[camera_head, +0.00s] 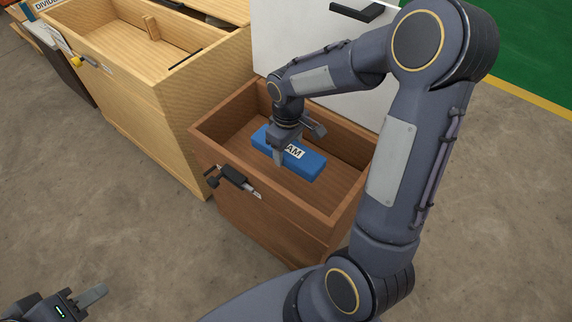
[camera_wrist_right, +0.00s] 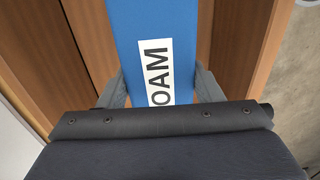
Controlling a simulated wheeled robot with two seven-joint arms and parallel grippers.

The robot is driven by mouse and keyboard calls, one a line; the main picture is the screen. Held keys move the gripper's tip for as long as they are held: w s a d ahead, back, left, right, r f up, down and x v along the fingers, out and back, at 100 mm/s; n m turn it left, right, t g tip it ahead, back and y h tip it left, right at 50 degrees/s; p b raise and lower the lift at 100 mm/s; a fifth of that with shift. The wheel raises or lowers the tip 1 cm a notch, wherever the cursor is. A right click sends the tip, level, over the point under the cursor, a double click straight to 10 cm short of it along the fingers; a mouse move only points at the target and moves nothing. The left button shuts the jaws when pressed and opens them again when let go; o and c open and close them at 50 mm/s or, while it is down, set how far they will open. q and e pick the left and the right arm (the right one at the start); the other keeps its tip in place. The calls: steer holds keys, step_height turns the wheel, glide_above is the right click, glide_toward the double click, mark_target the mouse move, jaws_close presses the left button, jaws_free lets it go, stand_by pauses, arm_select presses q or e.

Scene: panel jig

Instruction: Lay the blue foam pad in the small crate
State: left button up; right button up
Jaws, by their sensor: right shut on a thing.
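The blue foam pad (camera_head: 305,162) has a white label with black letters, partly covered by my gripper. My right gripper (camera_head: 280,158) is shut across the pad's width and holds it within the opening of the small brown wooden crate (camera_head: 262,205). The pad looks level; I cannot tell whether it touches the crate floor. In the right wrist view the pad (camera_wrist_right: 160,25) runs between the two fingers (camera_wrist_right: 160,88), with crate wood on both sides. My left gripper (camera_head: 92,297) is at the lower left corner, away from the crate; only part of it shows.
A larger light wooden crate (camera_head: 130,85) stands left of the small crate, with a divider inside. A dark clamp (camera_head: 232,178) sits on the small crate's front wall. A white panel with a black handle (camera_head: 357,12) stands behind. The floor in front is clear.

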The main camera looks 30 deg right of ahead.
mark_target(288, 178)
steer(key=shift+w+f+b, duration=0.1)
steer(key=shift+f+b, duration=0.2)
steer(key=shift+f, duration=0.6)
step_height(288, 178, down, 9)
steer(key=b, duration=0.3)
steer(key=shift+b, duration=0.3)
steer(key=shift+f, duration=0.15)
steer(key=o, duration=1)
steer(key=shift+c, duration=0.2)
